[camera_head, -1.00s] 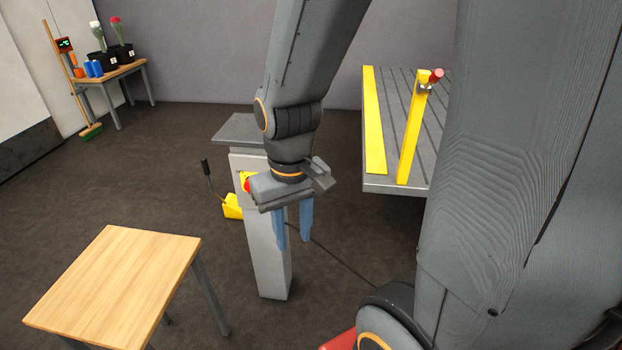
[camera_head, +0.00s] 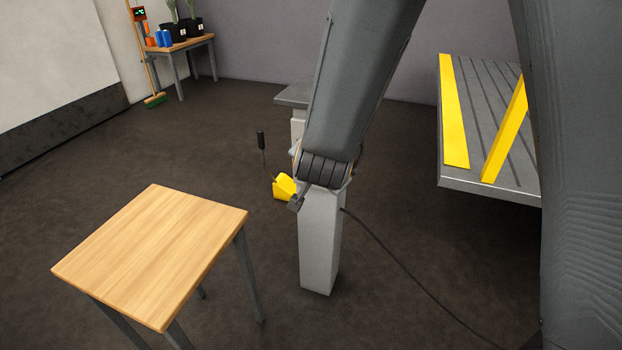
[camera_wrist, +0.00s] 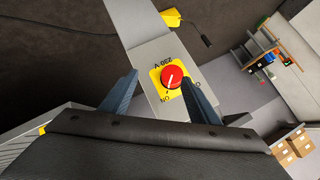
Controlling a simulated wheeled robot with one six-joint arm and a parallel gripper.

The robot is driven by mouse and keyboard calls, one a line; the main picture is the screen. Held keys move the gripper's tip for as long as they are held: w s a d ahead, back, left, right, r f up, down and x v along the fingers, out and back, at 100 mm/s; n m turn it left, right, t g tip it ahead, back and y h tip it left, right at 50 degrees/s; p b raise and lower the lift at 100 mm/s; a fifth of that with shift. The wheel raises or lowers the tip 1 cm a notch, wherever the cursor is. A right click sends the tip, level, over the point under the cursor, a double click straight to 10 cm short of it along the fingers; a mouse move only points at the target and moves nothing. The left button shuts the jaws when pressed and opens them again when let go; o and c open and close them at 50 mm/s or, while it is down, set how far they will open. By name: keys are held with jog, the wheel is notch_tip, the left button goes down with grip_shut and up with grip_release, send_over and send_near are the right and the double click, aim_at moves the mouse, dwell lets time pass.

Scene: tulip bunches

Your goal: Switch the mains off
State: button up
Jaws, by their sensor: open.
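The mains switch is a red round knob (camera_wrist: 173,76) on a yellow plate (camera_wrist: 157,85) marked "230 V", "ON" and "O". Its white pointer line appears turned toward "ON". The plate sits on a grey post (camera_head: 320,245), which stands on the floor in the head view. My gripper (camera_wrist: 159,77) is open, its two blue fingers on either side of the plate in the wrist view, with the knob between their lines and nothing held. I cannot tell how far the fingertips are from the knob.
A wooden table (camera_head: 155,250) stands left of the post, its top bare. A yellow object (camera_head: 284,187) with a black-handled lever (camera_head: 262,145) is beside the post. A grey slatted platform (camera_head: 480,183) with yellow strips is at right. A cable (camera_head: 400,270) crosses the floor.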

jog(key=a+f+m+t+h+b, duration=0.4)
jog(key=a+m+t+h+b, duration=0.15)
jog(key=m+b, duration=0.2)
jog(key=w+d+t+b, duration=0.1)
jog(key=w+d, duration=0.2)
jog(key=w, duration=0.4)
jog(key=shift+w+d+r+h+b, duration=0.15)
jog(key=shift+d+r+h+b, duration=0.1)
jog(key=shift+h+b, duration=0.15)
jog(key=shift+n, duration=0.25)
jog(key=c, duration=1)
jog(key=shift+c, duration=0.2)
